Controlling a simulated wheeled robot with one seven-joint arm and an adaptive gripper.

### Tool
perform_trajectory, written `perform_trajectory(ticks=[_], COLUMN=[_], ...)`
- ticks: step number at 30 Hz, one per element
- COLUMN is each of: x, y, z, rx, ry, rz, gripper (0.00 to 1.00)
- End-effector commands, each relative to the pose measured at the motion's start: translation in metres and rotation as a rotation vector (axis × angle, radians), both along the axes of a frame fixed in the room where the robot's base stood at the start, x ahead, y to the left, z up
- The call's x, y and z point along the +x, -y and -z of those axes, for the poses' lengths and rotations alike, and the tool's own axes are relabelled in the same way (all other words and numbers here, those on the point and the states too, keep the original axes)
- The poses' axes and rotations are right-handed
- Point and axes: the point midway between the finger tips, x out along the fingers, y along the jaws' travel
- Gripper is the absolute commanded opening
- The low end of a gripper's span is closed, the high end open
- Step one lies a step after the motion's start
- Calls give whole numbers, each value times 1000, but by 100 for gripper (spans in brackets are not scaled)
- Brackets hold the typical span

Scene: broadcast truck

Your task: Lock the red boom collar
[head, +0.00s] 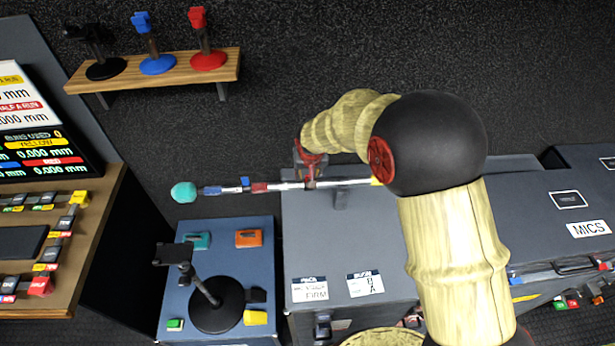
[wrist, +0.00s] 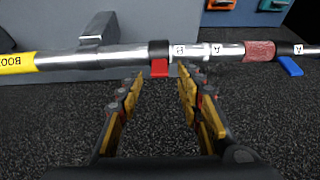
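The boom pole (head: 350,182) lies level above the grey cases, with a teal foam tip (head: 184,192) at its left end. In the wrist view the pole (wrist: 105,58) crosses the picture, and a black collar (wrist: 159,48) carries a red lever (wrist: 160,68) hanging below it. A second collar to the right has a blue lever (wrist: 290,66) that sticks out at a slant. My gripper (head: 309,165) is at the pole in the head view. In the wrist view my gripper (wrist: 159,76) is open, with the red lever between its fingertips; contact cannot be told.
A wooden shelf (head: 150,73) holds black, blue and red stands. A black stand (head: 216,312) and coloured blocks are on the blue case (head: 186,262). A console with screens is at left. A case marked MICS (head: 560,250) is at right. Dark carpet is open behind the pole.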

Motion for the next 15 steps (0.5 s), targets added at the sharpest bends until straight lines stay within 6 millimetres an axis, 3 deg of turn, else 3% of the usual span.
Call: perform_trajectory(ticks=[6, 15], x=[10, 13], y=[0, 0], z=[26, 32], rx=[0, 0], ry=[-1, -1], rz=[1, 1], gripper=[36, 36])
